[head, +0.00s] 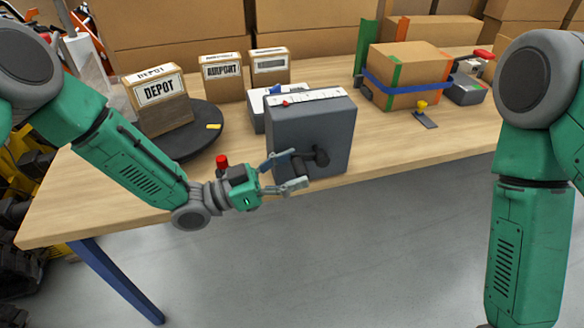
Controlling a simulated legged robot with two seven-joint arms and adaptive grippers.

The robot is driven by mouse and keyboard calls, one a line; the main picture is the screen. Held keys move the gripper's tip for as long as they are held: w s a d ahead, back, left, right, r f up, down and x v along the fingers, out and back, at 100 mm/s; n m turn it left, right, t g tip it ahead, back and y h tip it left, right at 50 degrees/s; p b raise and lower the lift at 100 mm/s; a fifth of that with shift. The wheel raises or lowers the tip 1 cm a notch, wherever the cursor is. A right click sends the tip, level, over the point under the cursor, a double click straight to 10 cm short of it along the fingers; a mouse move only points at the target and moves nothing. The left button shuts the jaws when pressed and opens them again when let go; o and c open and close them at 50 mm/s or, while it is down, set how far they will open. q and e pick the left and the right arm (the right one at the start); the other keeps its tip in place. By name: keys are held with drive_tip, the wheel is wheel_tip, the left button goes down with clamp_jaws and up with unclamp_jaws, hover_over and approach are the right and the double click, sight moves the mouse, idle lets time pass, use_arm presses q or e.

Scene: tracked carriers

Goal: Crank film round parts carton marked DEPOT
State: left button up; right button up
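A parts carton marked DEPOT (158,98) stands upright on a round black turntable (205,147) at the left of the table. Its lower part looks browner than its white top; I cannot tell whether film covers it. A dark grey crank box (335,125) stands at the table's front edge, with a black crank (320,157) on its front face. My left gripper (296,172) is at the crank, its two fingers apart, one above the other. Whether they touch the crank handle is unclear. My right arm shows at the right; its gripper is out of view.
Cartons marked AIRPORT (221,78) and another label (270,66) stand behind. A carton with a blue strap (405,78) sits at the right. A red knob (221,161) shows behind my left wrist. The front right of the table (440,145) is clear.

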use_arm(q)
drive_tip(key=shift+o, duration=0.3)
drive_tip(key=shift+s+d, duration=0.1)
drive_tip(key=shift+s, duration=0.25)
drive_tip(key=shift+w, duration=0.2)
drive_tip(key=v, duration=1.2)
